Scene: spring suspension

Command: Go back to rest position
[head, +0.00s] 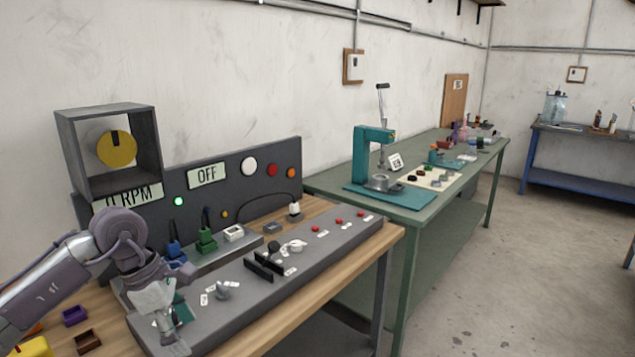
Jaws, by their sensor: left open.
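My left arm comes in from the lower left. My left gripper (176,314) is open, low over the left end of the grey control panel (225,318) on the wooden bench. A small teal-green part (184,311) shows right beside its fingers; I cannot tell whether they touch it. No object is clearly held. The gripper hides part of the panel's left end. My right gripper is not in view.
Small bins (75,316) lie at lower left. A green table (425,193) bears a teal press (362,155). The floor at right is clear.

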